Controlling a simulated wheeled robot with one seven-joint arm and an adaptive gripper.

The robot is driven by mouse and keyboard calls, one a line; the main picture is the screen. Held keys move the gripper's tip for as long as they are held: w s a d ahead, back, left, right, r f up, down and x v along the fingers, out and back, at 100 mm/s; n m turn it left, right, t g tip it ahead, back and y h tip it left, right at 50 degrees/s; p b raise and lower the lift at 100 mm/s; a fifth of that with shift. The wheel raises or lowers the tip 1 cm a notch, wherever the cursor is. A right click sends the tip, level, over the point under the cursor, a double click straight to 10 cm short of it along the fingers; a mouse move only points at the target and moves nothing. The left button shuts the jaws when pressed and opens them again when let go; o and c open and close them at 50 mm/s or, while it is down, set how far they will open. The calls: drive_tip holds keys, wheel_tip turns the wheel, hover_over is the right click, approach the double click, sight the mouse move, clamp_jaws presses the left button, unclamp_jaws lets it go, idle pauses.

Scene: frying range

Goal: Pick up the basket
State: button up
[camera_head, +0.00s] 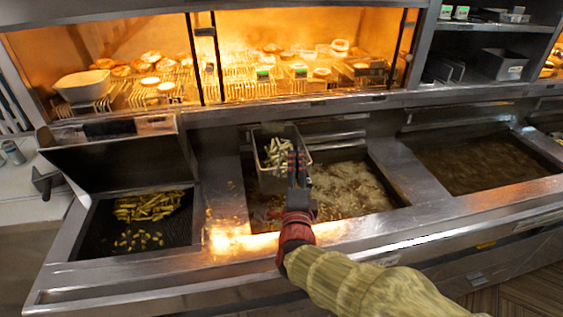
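The basket (268,183) is a metal fry basket with pale fries (276,150) in it. It is at the left side of the middle fryer vat (355,187), by the back wall, with bubbling oil around and beside it. My gripper (297,165) is over the basket's right front side, its dark fingers pointing away from me. The fingers overlap the basket in this view. I cannot tell whether they touch it or whether they are open or shut. The basket's handle is not visible; my gripper may hide it.
A tray of fries (148,207) is at the left under a raised metal panel. Another oil vat (480,160) is at the right. Metal dividers (395,170) separate the vats. A lit food shelf (250,85) with a white bowl (82,86) stands behind.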

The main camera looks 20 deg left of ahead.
drive_tip(key=shift+x, duration=1.15)
drive_tip(key=c, duration=0.3)
clamp_jaws()
